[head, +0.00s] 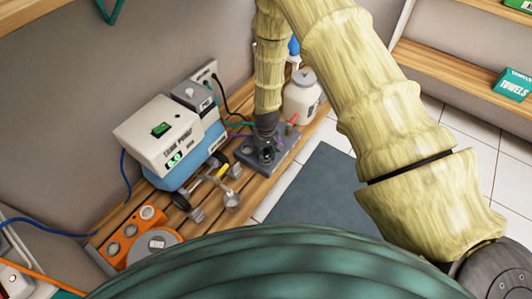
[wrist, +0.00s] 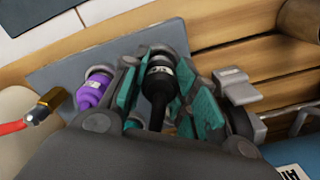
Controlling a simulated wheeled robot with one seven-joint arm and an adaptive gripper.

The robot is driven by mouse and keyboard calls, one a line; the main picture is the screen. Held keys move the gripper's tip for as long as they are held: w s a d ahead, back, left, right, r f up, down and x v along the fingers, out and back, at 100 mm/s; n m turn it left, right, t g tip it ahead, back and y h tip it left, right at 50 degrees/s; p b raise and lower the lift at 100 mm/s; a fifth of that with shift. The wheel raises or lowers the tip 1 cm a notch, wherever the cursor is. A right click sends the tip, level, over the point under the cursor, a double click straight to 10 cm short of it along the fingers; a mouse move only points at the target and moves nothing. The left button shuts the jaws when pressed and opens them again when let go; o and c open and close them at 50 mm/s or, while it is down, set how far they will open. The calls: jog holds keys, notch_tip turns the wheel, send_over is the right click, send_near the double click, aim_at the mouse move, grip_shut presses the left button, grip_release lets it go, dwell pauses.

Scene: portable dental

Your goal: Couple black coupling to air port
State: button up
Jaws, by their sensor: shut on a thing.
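The black coupling (wrist: 158,82) stands between the teal-padded fingers of my gripper (wrist: 165,100) in the wrist view. The fingers are shut on it. It carries a small pale label, and its far end meets a grey round fitting over the grey plate (wrist: 120,48); I cannot tell whether it is resting in it or held just clear. A purple coupling (wrist: 90,92) sits in another fitting to the left. In the head view my gripper (head: 265,146) is low over the grey plate (head: 283,160), and the black coupling is not clearly visible. I cannot make out which fitting is the air port.
The tank pump unit (head: 165,135) stands left of the plate on the slatted wooden bench. A red hose with a brass end (wrist: 40,112) is left of the purple coupling. A white jar (head: 300,98) stands behind. An orange box (head: 133,232) is at the bench's front left.

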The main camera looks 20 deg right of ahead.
aim_at(266, 151)
jog(key=shift+f+b, duration=0.3)
jog(key=shift+f, duration=0.6)
dwell(0.4)
jog(key=o, duration=1.1)
jog(key=shift+r, duration=0.15)
notch_tip(266, 151, up, 12)
jog(key=shift+f, duration=0.1)
